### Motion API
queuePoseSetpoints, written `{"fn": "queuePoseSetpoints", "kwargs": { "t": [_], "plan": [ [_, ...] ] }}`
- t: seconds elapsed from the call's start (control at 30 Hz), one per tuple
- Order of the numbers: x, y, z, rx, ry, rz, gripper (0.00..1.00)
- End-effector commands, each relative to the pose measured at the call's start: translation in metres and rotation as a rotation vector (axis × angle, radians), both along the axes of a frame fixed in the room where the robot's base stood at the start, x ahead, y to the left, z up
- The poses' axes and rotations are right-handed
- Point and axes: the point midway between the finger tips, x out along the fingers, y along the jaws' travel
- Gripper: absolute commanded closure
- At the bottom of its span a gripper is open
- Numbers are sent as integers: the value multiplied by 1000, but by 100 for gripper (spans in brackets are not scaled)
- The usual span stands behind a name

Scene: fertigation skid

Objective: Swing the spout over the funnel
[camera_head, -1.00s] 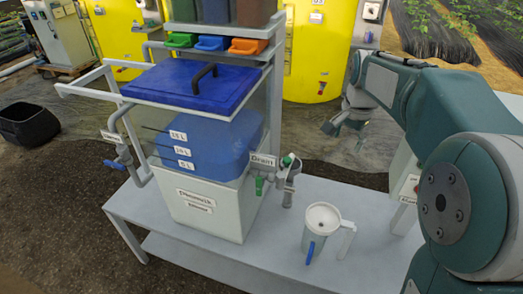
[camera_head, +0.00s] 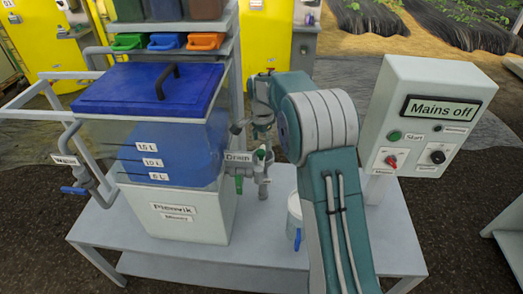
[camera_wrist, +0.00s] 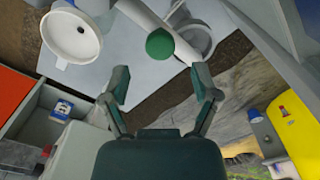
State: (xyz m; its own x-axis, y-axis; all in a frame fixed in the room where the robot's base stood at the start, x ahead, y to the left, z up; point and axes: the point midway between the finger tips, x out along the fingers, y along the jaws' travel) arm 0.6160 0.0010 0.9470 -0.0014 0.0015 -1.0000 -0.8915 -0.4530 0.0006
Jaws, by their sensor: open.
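The spout is a pale pipe (camera_wrist: 145,20) with a round green knob (camera_wrist: 160,43), seen close in the wrist view. In the head view the green knob (camera_head: 261,154) is by the Drain label, at the right side of the tank. My gripper (camera_wrist: 160,84) is open and empty, with the knob just beyond its fingertips, apart from them. The white funnel (camera_wrist: 75,36) with a dark centre hole lies to the left of the spout in the wrist view. In the head view, its jug (camera_head: 294,212) is partly hidden behind my arm. A grey cup (camera_wrist: 197,36) is beside the pipe.
The blue-lidded tank (camera_head: 150,90) stands on the grey bench (camera_head: 240,250). A green drain valve (camera_head: 239,184) hangs at its side. A control box (camera_head: 425,120) reading "Mains off" stands right. Orange, green and blue bins (camera_head: 165,41) sit above behind.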

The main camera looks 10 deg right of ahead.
Motion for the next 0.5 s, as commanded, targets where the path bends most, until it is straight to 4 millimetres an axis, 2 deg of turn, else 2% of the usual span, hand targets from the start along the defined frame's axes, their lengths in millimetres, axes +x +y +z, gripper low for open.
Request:
{"fn": "queuePoseSetpoints", "kwargs": {
  "t": [0.1, 0.2, 0.5],
  "plan": [
    [-1, 0, -21, 1, 3, 1, 21],
    [0, -2, -31, 3, 1, 1, 21],
    [0, -4, -40, 4, 0, 1, 21]
  ]
}}
